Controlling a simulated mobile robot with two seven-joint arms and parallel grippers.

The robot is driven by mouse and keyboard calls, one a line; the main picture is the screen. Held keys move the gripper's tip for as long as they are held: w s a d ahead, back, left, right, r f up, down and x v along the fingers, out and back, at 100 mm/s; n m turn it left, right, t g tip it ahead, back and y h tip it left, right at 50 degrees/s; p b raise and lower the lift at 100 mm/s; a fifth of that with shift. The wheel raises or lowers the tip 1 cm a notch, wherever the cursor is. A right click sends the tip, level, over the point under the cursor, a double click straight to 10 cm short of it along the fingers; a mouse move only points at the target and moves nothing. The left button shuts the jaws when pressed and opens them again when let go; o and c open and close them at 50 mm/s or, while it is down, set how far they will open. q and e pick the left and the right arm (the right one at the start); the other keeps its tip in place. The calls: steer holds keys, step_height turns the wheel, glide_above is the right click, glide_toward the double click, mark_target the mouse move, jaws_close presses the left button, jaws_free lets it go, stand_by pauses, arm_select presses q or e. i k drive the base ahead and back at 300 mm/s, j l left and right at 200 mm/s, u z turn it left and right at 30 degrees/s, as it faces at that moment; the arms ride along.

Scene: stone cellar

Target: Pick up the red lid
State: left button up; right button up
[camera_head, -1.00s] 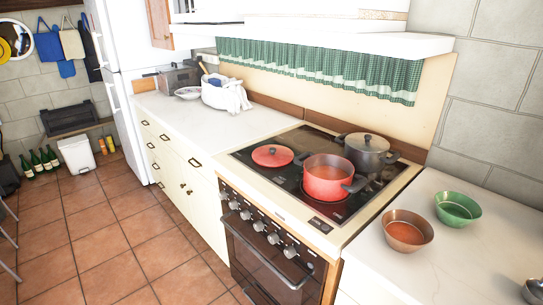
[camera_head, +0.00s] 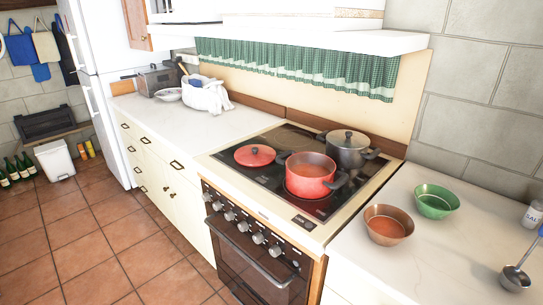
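The red lid (camera_head: 254,155) lies flat on the left part of the black stove top (camera_head: 248,176), with a small dark knob on top. An open red pot (camera_head: 310,179) with dark handles stands just to its right. A dark grey lidded pot (camera_head: 348,150) stands behind the red pot. Neither of my grippers shows in the head view.
On the right counter (camera_head: 426,262) stand a copper bowl (camera_head: 388,226), a green bowl (camera_head: 435,202), a ladle (camera_head: 516,275) and a white shaker (camera_head: 532,215). On the left counter (camera_head: 190,122) are a white cloth bag (camera_head: 205,95), a plate (camera_head: 168,94) and a toaster (camera_head: 160,79). The counter left of the stove is mostly clear.

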mark_target(250, 155)
steer(key=i+j+z, duration=0.15)
steer(key=z, duration=0.3)
steer(key=i+j+z, duration=0.1)
steer(key=j+z, duration=0.35)
steer(key=i+j+z, duration=0.15)
steer(key=j, duration=0.2)
steer(key=j+z, duration=0.2)
steer(key=j, duration=0.2)
steer(key=i+j+z, duration=0.1)
steer(key=j, duration=0.8)
steer(key=i+j+z, duration=0.1)
steer(key=j, duration=0.75)
steer(key=i+j, duration=0.15)
steer(key=j, duration=0.75)
steer(key=z, duration=0.05)
